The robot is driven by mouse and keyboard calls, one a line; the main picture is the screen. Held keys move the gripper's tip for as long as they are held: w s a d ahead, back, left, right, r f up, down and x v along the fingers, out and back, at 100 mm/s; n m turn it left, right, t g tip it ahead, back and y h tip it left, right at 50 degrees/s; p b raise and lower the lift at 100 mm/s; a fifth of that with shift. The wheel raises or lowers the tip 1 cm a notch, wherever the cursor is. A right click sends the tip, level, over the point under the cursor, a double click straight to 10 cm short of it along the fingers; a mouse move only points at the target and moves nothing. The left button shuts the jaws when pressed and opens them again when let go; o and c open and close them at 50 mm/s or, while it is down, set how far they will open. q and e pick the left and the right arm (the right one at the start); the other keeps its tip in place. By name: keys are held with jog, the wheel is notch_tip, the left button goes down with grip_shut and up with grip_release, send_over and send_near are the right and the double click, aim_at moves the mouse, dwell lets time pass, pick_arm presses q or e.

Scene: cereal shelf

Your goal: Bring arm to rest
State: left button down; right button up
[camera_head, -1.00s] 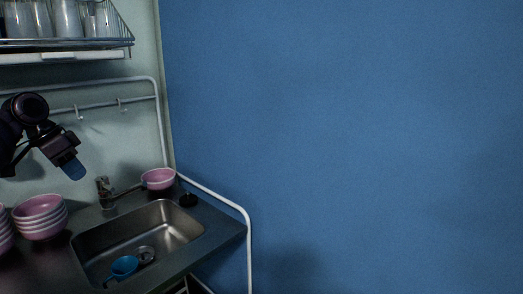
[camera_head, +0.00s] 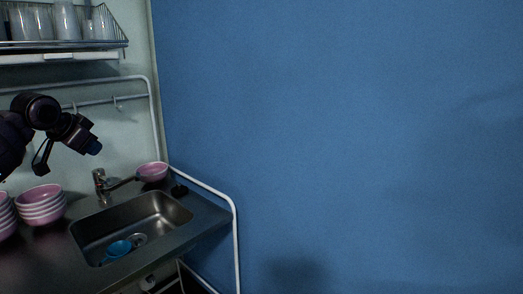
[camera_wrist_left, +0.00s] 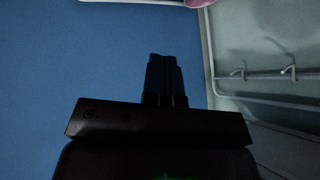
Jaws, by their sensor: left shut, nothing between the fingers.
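My left gripper (camera_head: 94,147) is raised at the left of the head view, above the stacked bowls and left of the tap. My right gripper is not in view.
Pink bowls (camera_head: 41,205) are stacked on the counter (camera_head: 30,262). A sink (camera_head: 165,215) holds a blue ladle-like item (camera_head: 119,248). A rack of glasses (camera_head: 67,24) hangs above; a hook rail (camera_head: 90,103) runs behind the arm.

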pick_arm(q)
jog(key=s+d+f+m+t+h, duration=0.1)
jog(key=s+d+f+t, duration=0.25)
jog(key=d+f, duration=0.65)
jog(key=s+d+f+t+h, duration=0.15)
jog(key=s+d+f, duration=0.3)
jog(key=f, duration=0.85)
jog(key=s+f+n+g+y, duration=0.1)
jog(key=s+f+n, duration=0.1)
jog(key=s+f, duration=0.6)
jog(key=s+d+f+n+y, duration=0.1)
jog(key=s+f+n+y, duration=0.1)
jog(key=s+f, duration=0.6)
jog(key=s+f+n+g+y, duration=0.1)
jog(key=s+f, duration=0.7)
jog(key=s, duration=0.9)
jog(key=shift+s+d+f+n+g, duration=0.3)
jog(key=shift+f+n, duration=0.05)
jog(key=shift+n, duration=0.35)
